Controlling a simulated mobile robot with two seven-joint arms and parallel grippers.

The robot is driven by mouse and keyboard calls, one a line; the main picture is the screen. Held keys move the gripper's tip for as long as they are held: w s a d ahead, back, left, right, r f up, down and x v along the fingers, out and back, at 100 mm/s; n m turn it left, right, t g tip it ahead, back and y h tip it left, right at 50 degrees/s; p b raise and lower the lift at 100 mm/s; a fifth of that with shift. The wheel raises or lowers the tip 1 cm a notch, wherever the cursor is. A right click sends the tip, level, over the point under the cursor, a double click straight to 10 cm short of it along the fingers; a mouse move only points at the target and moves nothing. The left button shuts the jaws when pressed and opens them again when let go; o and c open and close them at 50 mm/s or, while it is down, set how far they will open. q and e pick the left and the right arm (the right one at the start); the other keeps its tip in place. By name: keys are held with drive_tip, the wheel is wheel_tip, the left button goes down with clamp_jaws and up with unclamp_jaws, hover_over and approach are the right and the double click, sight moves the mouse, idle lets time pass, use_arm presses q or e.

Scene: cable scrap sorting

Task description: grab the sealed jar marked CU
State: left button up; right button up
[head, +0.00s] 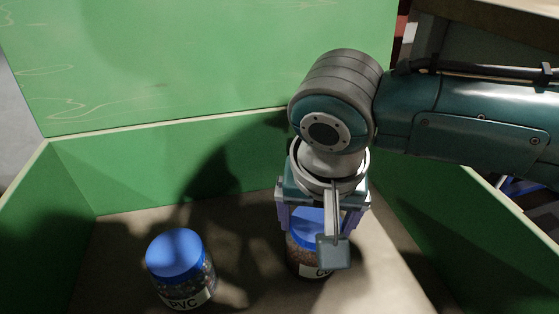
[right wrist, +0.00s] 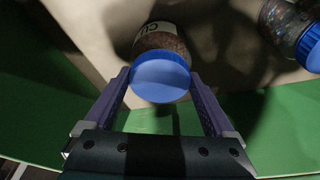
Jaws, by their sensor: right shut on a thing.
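The sealed jar marked CU (head: 303,257) has a blue lid, brownish contents and a white label, partly hidden by my gripper in the head view. In the right wrist view the CU jar (right wrist: 160,78) shows its blue lid between the fingers, with the label beyond it. My right gripper (head: 320,222) points down over the jar and is shut on it around the lid. Whether the jar still touches the floor under it, I cannot tell. My left gripper is not in view.
A second blue-lidded jar marked PVC (head: 180,268) stands to the left, with a clear gap; it also shows in the right wrist view (right wrist: 296,24). Green walls (head: 200,165) enclose the brown floor (head: 122,250) at the back and both sides.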

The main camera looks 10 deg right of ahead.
clamp_jaws()
